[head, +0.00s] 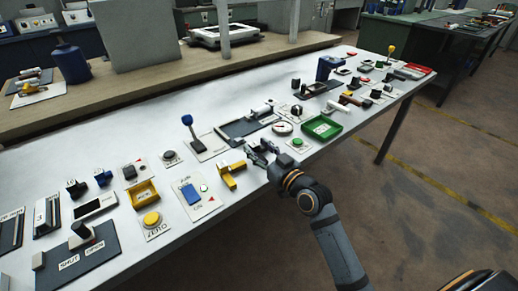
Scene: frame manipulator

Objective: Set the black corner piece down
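My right gripper (261,151) is above the front edge of the white table, near the middle of the picture. Its dark fingers are small in the view, and I cannot tell whether they are open or shut on something. I cannot make out a black corner piece for certain; a dark part at the fingers could be it or the gripper itself. A yellow angled piece (229,177) lies on the table just left of the gripper. My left gripper is out of view.
The white table (130,140) carries many panels. A blue-knobbed lever (190,128) stands left of the gripper. A green tray (322,128), a round gauge (283,128) and a green button (297,142) are to the right.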

